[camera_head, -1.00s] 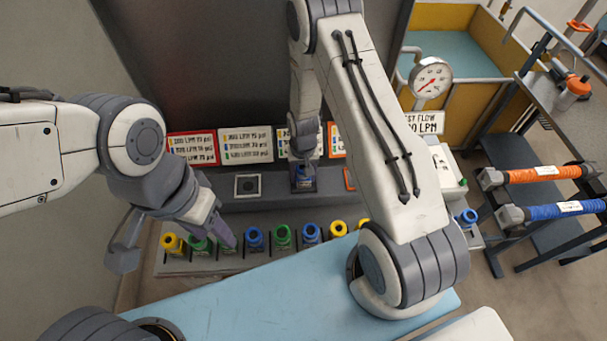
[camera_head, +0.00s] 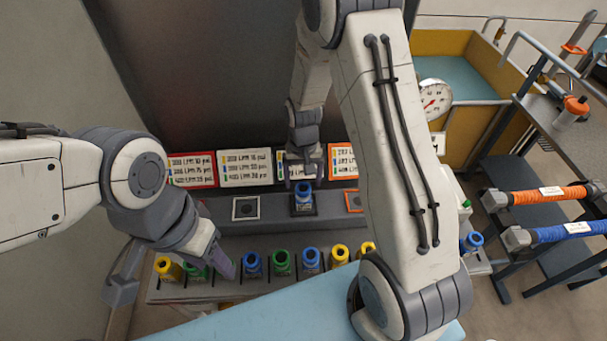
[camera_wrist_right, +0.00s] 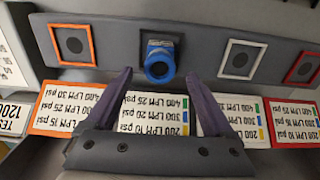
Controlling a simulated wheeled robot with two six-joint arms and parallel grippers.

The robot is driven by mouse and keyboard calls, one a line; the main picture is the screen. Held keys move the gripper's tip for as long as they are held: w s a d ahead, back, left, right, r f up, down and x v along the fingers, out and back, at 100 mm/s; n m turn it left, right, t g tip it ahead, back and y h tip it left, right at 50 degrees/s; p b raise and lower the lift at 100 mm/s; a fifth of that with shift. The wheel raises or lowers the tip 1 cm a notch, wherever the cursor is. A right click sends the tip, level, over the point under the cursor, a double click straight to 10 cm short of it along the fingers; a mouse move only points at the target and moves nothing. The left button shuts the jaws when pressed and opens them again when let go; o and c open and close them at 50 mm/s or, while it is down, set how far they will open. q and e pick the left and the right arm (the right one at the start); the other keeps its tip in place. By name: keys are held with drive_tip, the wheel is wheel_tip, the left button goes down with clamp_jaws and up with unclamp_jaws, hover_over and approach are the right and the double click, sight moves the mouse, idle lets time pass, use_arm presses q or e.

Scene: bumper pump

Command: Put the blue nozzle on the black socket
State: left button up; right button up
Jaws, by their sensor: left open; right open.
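A blue nozzle (camera_head: 304,194) stands upright on the black socket (camera_head: 302,212) in the raised grey panel. In the right wrist view the blue nozzle (camera_wrist_right: 158,64) sits within the black frame (camera_wrist_right: 161,36), just beyond my fingertips. My right gripper (camera_head: 304,177) is open and empty, above and behind the nozzle; it also shows in the right wrist view (camera_wrist_right: 159,77) with its fingers apart and clear of the nozzle.
The front rack holds several nozzles, including blue (camera_head: 253,263) and green (camera_head: 281,261) ones. A white-framed socket (camera_head: 245,208) and an orange-framed socket (camera_head: 353,201) flank the black one. Label cards (camera_head: 247,168) stand behind. A gauge (camera_head: 434,99) and hoses (camera_head: 545,195) are at right.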

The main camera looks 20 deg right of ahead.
wheel_tip(320, 180, up, 3)
drive_tip(key=shift+r, duration=0.1)
drive_tip(key=s+a+r+n, duration=0.4)
drive_tip(key=s+a+r, duration=0.3)
drive_tip(key=a+r, duration=0.25)
drive_tip(key=s+a+r+n, duration=0.2)
drive_tip(key=s+n, duration=0.1)
drive_tip(key=s, duration=0.5)
drive_tip(key=s+a+r+n+y, duration=0.1)
drive_tip(key=s+a+r+n, duration=0.1)
drive_tip(key=s, duration=0.6)
drive_tip(key=shift+s+a+r+n, duration=0.25)
drive_tip(key=shift+s+r+n, duration=0.15)
drive_tip(key=shift+r+n, duration=0.35)
